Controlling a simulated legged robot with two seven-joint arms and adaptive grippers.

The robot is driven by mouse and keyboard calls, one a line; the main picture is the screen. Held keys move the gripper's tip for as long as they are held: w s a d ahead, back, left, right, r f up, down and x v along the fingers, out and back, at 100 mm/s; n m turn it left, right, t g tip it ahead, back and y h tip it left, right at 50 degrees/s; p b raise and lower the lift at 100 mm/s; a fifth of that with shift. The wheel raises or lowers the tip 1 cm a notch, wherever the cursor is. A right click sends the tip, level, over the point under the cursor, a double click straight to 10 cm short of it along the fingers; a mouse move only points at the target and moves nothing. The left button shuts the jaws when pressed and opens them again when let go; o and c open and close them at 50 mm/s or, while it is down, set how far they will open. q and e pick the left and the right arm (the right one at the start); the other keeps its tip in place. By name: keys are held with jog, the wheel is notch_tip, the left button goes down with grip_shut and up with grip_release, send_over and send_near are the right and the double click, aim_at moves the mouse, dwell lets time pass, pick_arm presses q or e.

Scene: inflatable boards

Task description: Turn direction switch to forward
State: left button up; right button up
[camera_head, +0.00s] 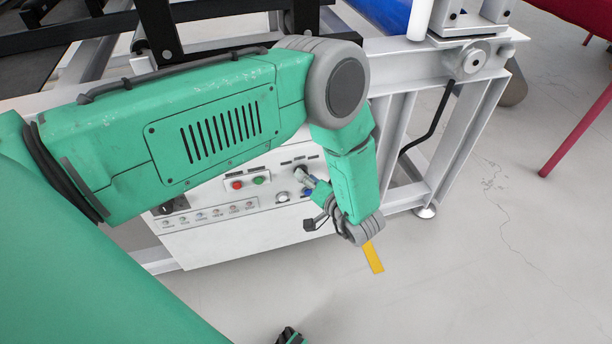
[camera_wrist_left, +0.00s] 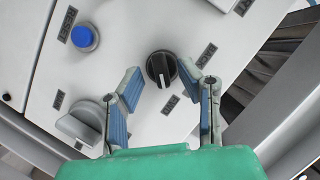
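A black rotary knob (camera_wrist_left: 161,68) with a white pointer line sits on the white control panel (camera_head: 215,240). My left gripper (camera_wrist_left: 168,92) is open, with one blue-padded finger on each side of the knob's near side. No contact with the knob shows. In the head view the left gripper (camera_head: 311,180) is at the panel's upper right, and my forearm hides part of the panel. A dark tip at the bottom edge seems to be my right gripper (camera_head: 291,336), mostly out of frame.
A blue RESET button (camera_wrist_left: 84,36) and a large pale grey knob (camera_wrist_left: 80,122) are left of the black knob. Red (camera_head: 237,185) and green (camera_head: 259,180) buttons are on the panel. A white metal frame leg (camera_head: 460,140) stands to the right. Open floor lies beyond.

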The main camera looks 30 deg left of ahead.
pick_arm(q)
jog(key=v, duration=1.1)
jog(key=shift+w, duration=0.1)
jog(key=s+a+m+t+h+p, duration=0.2)
jog(key=s+a+m+h+p, duration=0.3)
jog(key=h+p, duration=0.35)
jog(key=s+a+r+g+h+p, duration=0.1)
jog(key=s+r+g+h, duration=0.1)
jog(key=s, duration=0.8)
jog(key=s+a+r+g+h+p, duration=0.1)
jog(key=s+r+g+h+p, duration=0.1)
jog(key=s, duration=0.8)
jog(key=r+g+h, duration=0.1)
jog(key=r+g, duration=0.1)
jog(key=g, duration=0.1)
jog(key=shift+s+a+n+g, duration=0.2)
jog(key=shift+s+n+g, duration=0.1)
jog(key=shift+s+n, duration=0.1)
